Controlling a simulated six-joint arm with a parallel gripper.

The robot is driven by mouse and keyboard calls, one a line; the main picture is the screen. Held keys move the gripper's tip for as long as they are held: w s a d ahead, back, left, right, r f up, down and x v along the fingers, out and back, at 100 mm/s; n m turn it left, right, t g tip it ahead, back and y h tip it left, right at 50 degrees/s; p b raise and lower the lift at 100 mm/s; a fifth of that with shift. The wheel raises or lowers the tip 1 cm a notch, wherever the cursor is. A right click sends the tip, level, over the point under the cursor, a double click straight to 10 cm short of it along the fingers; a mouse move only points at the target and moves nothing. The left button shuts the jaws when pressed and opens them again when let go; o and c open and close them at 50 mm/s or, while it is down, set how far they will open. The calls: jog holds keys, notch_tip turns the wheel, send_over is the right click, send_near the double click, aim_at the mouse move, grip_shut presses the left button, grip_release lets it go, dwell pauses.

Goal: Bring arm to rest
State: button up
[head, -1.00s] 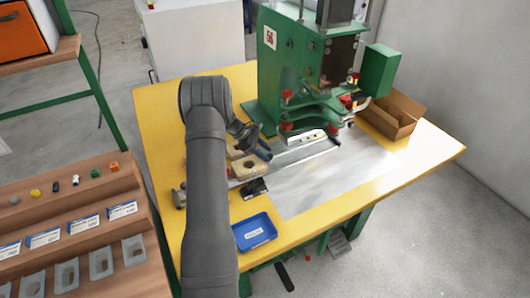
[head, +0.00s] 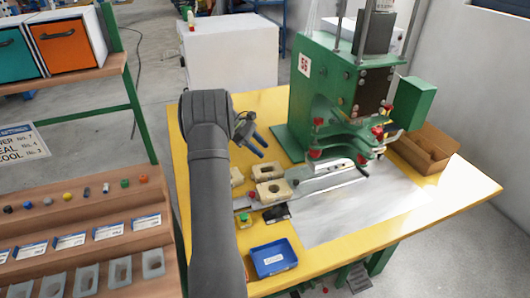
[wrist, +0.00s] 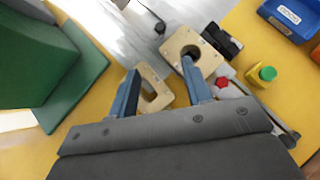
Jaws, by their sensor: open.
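My gripper (head: 256,140) is open and empty above the yellow table (head: 455,190), left of the green press (head: 312,100). My arm reaches in from the bottom of the head view. In the wrist view my gripper (wrist: 160,82) has its two blue-grey fingers spread apart. Beyond and below them are two beige blocks with openings, the front fixture block (head: 274,192) and the rear fixture block (head: 264,166). The fingers overlap the blocks in the wrist view, but nothing is held between them.
A blue tray (head: 274,258) lies at the table's front edge, with a green-topped yellow button box (head: 244,220) near it. A cardboard box (head: 426,148) stands at the right. A wooden rack (head: 60,220) with small parts and grey bins stands left of the table.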

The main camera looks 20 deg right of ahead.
aim_at(296, 182)
dwell(0.3)
jog(key=x, duration=1.7)
jog(key=shift+d+f, duration=0.15)
jog(key=shift+s+d+f, duration=0.1)
jog(key=shift+s+f, duration=0.05)
jog(key=shift+s+n+t+h, duration=0.1)
jog(key=shift+n+t+h, duration=0.2)
jog(key=shift+n+t, duration=0.45)
jog(key=n, duration=0.1)
jog(key=n+t, duration=0.1)
jog(key=shift+s+a+n+t+h, duration=0.2)
jog(key=shift+a+n+t+h, duration=0.05)
jog(key=shift+n+h, duration=0.15)
jog(key=v, duration=1.8)
notch_tip(296, 182, up, 11)
jog(key=s+d+n+t+y, duration=0.1)
jog(key=s+y, duration=0.1)
jog(key=shift+n+y, duration=0.35)
jog(key=shift+y, duration=0.05)
jog(key=shift+o, duration=0.4)
jog(key=shift+s, duration=0.1)
